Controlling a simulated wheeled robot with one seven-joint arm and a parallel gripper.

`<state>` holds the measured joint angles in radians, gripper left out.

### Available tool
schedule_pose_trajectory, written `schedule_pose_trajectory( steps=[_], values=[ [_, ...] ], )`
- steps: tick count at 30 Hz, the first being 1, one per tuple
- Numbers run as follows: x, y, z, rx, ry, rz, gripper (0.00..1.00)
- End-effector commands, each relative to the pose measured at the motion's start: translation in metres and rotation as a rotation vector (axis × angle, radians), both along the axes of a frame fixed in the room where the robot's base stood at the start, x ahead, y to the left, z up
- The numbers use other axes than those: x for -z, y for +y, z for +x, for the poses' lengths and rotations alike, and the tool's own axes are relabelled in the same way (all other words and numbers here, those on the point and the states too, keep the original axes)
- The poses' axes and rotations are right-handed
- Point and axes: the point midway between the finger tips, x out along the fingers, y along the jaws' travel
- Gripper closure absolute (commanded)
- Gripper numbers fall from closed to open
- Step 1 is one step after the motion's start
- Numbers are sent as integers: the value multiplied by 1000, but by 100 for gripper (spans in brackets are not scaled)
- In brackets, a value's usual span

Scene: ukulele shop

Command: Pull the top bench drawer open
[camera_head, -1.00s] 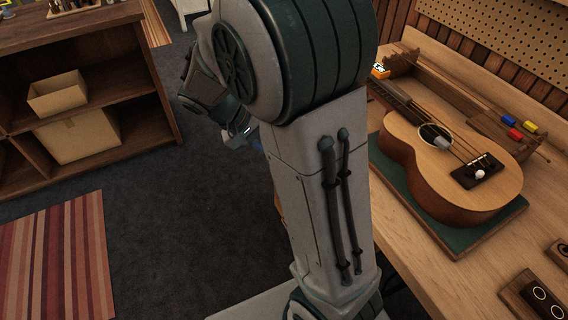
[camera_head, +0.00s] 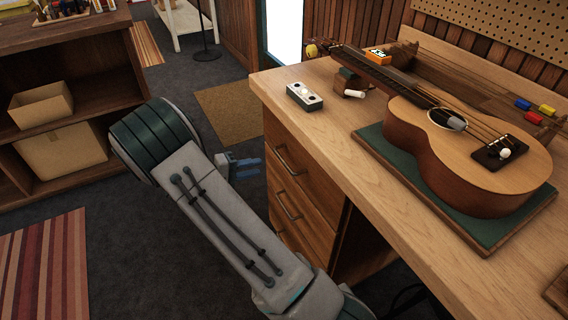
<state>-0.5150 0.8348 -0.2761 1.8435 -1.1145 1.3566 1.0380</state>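The wooden workbench (camera_head: 345,148) has a stack of drawers under its left end. The top bench drawer (camera_head: 308,180) looks shut, its front flush with the bench. Its metal bar handle (camera_head: 290,161) faces left. My gripper (camera_head: 249,168) is left of that handle, apart from it, with its bluish fingers pointing right toward the drawer fronts. Two fingers show with a gap between them, and nothing is held.
A second drawer handle (camera_head: 288,206) is below the top one. A ukulele (camera_head: 455,150) lies on a green mat (camera_head: 400,168) on the bench. A small grey box (camera_head: 304,97) is near the bench's left end. Dark floor (camera_head: 205,125) lies open left of the drawers. Shelves (camera_head: 110,95) stand farther left.

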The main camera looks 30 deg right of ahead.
Motion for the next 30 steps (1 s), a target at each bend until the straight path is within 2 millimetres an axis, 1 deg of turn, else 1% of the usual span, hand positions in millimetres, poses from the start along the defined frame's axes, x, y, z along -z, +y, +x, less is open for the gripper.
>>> schedule_pose_trajectory(
  steps=[1, 9, 12, 15, 21, 28, 29, 30],
  values=[
    [2, -12, 0, 4, 2, 0, 74],
    [14, -68, 2, 4, 3, 0, 74],
    [18, -84, 2, 3, 3, 1, 74],
    [20, -95, 3, 1, 1, 2, 74],
    [22, -106, 3, 0, 1, 2, 74],
    [22, -106, 3, 0, 1, 2, 74],
    [22, -106, 3, 0, 1, 2, 77],
    [22, -106, 3, 0, 1, 2, 88]
  ],
)
